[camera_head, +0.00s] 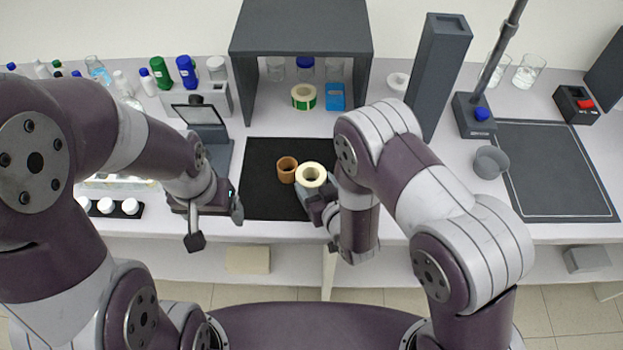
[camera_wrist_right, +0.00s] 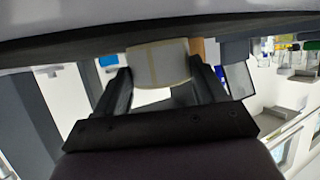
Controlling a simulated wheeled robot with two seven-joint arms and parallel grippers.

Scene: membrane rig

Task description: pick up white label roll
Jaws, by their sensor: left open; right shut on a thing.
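The white label roll (camera_head: 311,174) is cream-white with a round hole, seen from above over the right part of the black mat (camera_head: 262,205). My right gripper (camera_head: 318,196) is shut on the roll. In the right wrist view the roll (camera_wrist_right: 160,66) sits between the two fingers of the right gripper (camera_wrist_right: 163,88). Whether it touches the mat is hard to tell. My left gripper (camera_head: 217,225) is open and empty, left of the mat near the table's front edge.
A brown ring-shaped roll (camera_head: 287,169) stands close left of the label roll. A grey shelf (camera_head: 302,28) behind holds a green-edged roll (camera_head: 303,97) and a blue box (camera_head: 335,96). A tall grey block (camera_head: 437,75) stands behind my right arm.

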